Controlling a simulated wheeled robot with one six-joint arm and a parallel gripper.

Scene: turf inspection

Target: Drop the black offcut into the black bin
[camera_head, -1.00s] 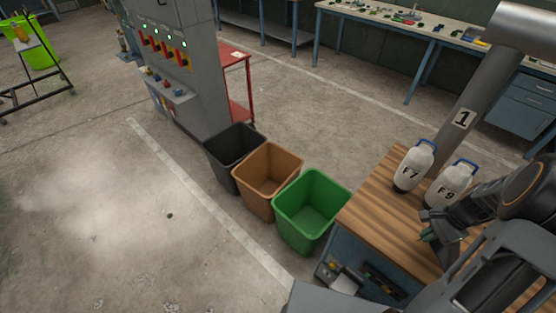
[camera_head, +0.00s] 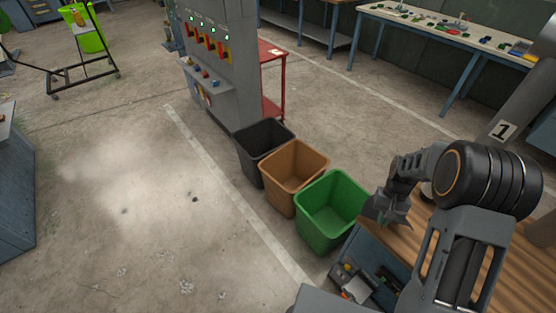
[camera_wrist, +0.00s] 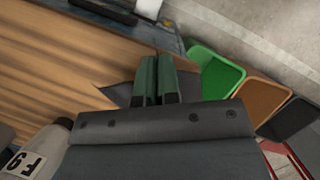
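The black bin (camera_head: 247,166) stands on the floor at the left end of a row of three bins. It also shows at the right of the wrist view (camera_wrist: 290,119). My gripper (camera_wrist: 157,66) has green fingers close together on a dark, flat, angular piece, the black offcut (camera_wrist: 188,85), which sticks out on both sides of the fingers. In the head view my gripper (camera_head: 390,204) is above the bench edge, right of the green bin and apart from the black bin. The fingertips are hard to make out there.
The brown bin (camera_head: 293,188) and the green bin (camera_head: 324,230) stand between the black bin and the wooden bench (camera_head: 425,235). A grey machine panel (camera_head: 225,75) rises behind the black bin. The floor left of the bins is open.

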